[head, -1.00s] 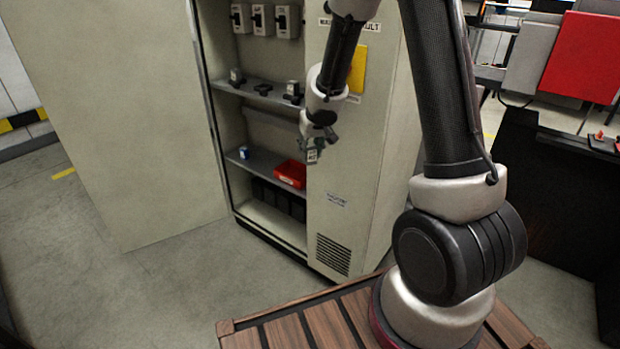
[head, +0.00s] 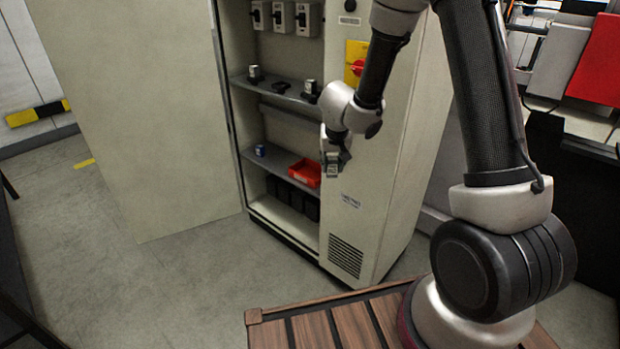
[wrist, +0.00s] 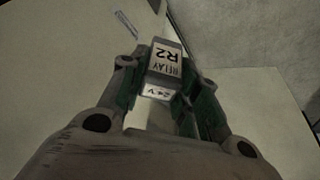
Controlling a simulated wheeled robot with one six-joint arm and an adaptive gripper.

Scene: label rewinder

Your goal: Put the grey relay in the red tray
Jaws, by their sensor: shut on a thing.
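My gripper (head: 333,160) is shut on a grey relay (head: 332,171). In the wrist view the relay (wrist: 165,65) sits between the two fingers, its label reading "RELAY R2" and "24V". In the head view my gripper holds it in front of the cabinet's closed right panel. The red tray (head: 305,172) stands on the cabinet's lower shelf, just left of my gripper in the picture. The tray's inside is too small to make out clearly.
A small blue-and-white thing (head: 260,150) stands on the lower shelf (head: 256,163), left of the tray. The upper shelf (head: 270,92) holds small sockets and relays. The open cabinet door (head: 140,120) is at the left. Black boxes (head: 290,196) stand below the tray.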

